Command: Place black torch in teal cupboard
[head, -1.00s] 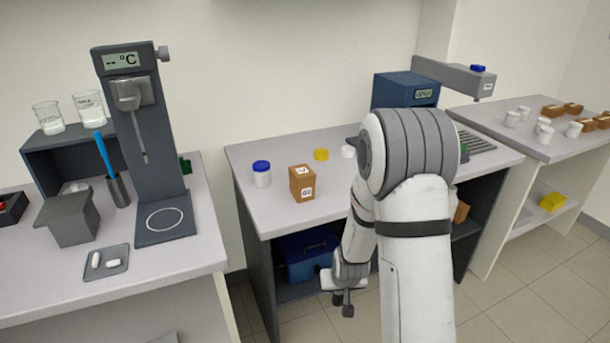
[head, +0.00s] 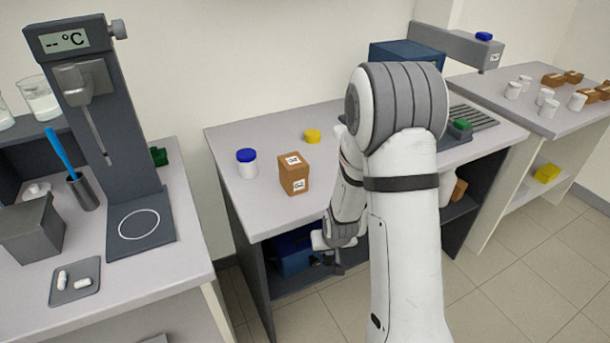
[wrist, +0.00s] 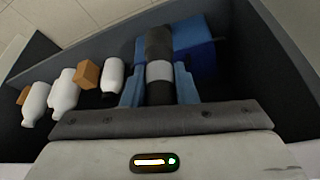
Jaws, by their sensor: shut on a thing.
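My gripper (wrist: 159,86) is shut on the black torch (wrist: 158,42), a dark cylinder with a grey band, seen in the wrist view. The torch points away from my wrist and its lower end is hidden by my gripper. In the head view my gripper (head: 328,260) is low at the front of the middle bench, near the open lower shelf; the torch is too small and dark to make out clearly there. No teal cupboard can be made out in either view.
A blue box (head: 292,252) is on the lower shelf; it shows beyond the torch in the wrist view (wrist: 194,45). White bottles (wrist: 63,94) and brown boxes (wrist: 88,73) lie left there. The bench top (head: 235,205) holds a brown box (head: 293,174) and a white jar (head: 247,164).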

